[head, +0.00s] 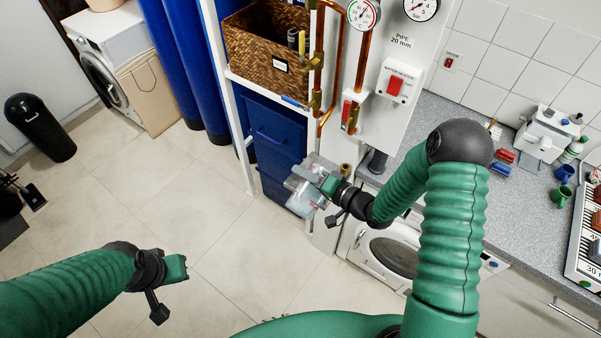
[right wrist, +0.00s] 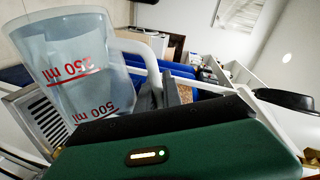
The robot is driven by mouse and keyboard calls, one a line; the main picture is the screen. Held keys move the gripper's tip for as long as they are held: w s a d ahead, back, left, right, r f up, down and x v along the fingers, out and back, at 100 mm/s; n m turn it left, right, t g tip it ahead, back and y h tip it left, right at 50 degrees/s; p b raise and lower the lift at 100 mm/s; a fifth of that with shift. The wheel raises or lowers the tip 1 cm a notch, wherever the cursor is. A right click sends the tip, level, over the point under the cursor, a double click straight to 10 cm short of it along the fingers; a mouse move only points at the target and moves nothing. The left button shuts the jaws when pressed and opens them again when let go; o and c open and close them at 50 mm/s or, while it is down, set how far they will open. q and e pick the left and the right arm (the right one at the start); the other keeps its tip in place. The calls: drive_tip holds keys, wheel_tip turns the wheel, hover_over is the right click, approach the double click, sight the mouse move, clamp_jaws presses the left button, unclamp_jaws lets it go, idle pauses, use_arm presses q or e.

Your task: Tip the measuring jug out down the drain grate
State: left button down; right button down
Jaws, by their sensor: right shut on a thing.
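My right gripper (head: 331,186) is shut on the measuring jug (head: 305,188), a clear vessel held in front of the blue drawers. In the right wrist view the jug (right wrist: 75,62) shows large, with red marks and a pale handle (right wrist: 150,50) at the jaws. It is tilted there, the 500 ml mark lower in the picture than the 250 ml mark. Whether liquid is inside, I cannot tell. A slotted grey drain grate (right wrist: 42,122) shows behind the jug, partly hidden by it. My left gripper (head: 176,268) hangs over the floor; its jaw opening is unclear.
A blue drawer unit (head: 272,135) and a wicker basket (head: 268,45) stand behind the jug. Tiled floor (head: 225,215) is open at left.

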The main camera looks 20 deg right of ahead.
drive_tip(key=shift+w+d+r+m+p, duration=0.3)
drive_tip(key=shift+w+d+m+p, duration=0.15)
drive_tip(key=shift+p, duration=0.25)
drive_tip(key=shift+w+d+r+m+g+y+p, duration=0.15)
drive_tip(key=shift+w+d+m+y+p, duration=0.15)
drive_tip(key=shift+d+m+p, duration=0.25)
drive_tip(key=shift+w+d+r+m+g+y+p, duration=0.2)
drive_tip(key=shift+w+d+m+p, duration=0.2)
drive_tip(key=shift+m+p, duration=0.2)
drive_tip(key=shift+w+d+r+m+y+p, duration=0.15)
drive_tip(key=shift+w+d+r+m+p, duration=0.15)
drive_tip(key=shift+w+d+m+p, duration=0.2)
drive_tip(key=shift+w+d+r+m+y+p, duration=0.15)
drive_tip(key=shift+w+d+r+m+p, duration=0.15)
drive_tip(key=shift+d+m+p, duration=0.25)
idle(0.8)
